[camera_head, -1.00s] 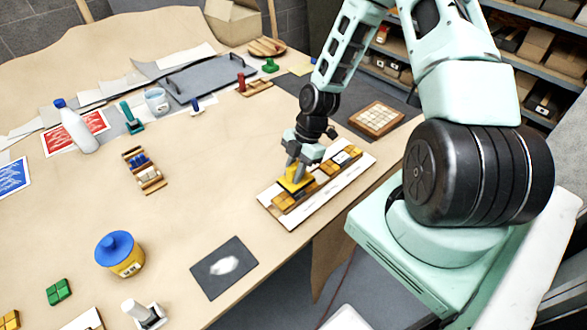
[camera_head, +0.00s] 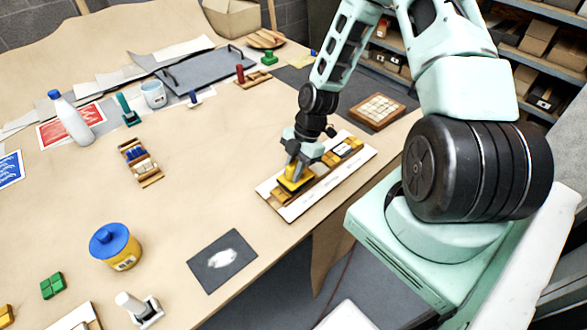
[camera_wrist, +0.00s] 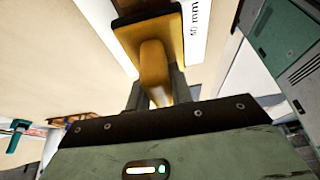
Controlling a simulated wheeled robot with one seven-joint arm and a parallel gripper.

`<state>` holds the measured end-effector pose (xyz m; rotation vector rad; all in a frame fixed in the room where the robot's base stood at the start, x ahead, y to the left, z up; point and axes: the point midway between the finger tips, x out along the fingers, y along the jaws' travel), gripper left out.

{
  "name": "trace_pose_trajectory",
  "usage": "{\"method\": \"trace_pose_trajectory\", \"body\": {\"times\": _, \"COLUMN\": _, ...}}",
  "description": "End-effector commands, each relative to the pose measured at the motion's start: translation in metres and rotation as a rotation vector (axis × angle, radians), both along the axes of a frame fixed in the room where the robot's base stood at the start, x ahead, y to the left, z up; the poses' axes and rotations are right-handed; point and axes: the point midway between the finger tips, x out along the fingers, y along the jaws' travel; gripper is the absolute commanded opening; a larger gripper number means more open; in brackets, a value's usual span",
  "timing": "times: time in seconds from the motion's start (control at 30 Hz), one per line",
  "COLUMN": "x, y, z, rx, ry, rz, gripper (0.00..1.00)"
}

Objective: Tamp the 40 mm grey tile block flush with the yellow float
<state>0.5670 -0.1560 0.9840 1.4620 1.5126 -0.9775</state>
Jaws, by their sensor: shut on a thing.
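My gripper (camera_head: 298,165) is shut on the handle of the yellow float (camera_head: 293,184). The float is over the near-left part of the long white panel (camera_head: 287,213), low on or just above its tile row; I cannot tell whether it touches. The wrist view shows the yellow handle (camera_wrist: 154,72) between the fingers, with the float's base (camera_wrist: 146,33) beyond it. A printed "mm" label (camera_wrist: 195,18) is on the white strip beside the base; its number is partly unclear. Orange-brown tile blocks (camera_head: 343,150) show at the panel's far end. I cannot make out the grey 40 mm block.
A dark mat with a white smear (camera_head: 222,262) lies at the front. A blue-lidded yellow tub (camera_head: 115,247) and a wooden rack (camera_head: 141,163) stand to the left. A framed tile panel (camera_head: 376,111) lies behind right. Bare table separates the rack from the white panel.

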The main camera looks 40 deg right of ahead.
Motion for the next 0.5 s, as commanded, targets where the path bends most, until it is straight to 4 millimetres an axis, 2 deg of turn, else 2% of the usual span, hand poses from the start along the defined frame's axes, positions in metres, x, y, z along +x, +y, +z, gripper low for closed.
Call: {"method": "trace_pose_trajectory", "body": {"times": 0.5, "x": 0.0001, "y": 0.0, "z": -0.0049, "rx": 0.0, "ry": 0.0, "rz": 0.0, "gripper": 0.04}}
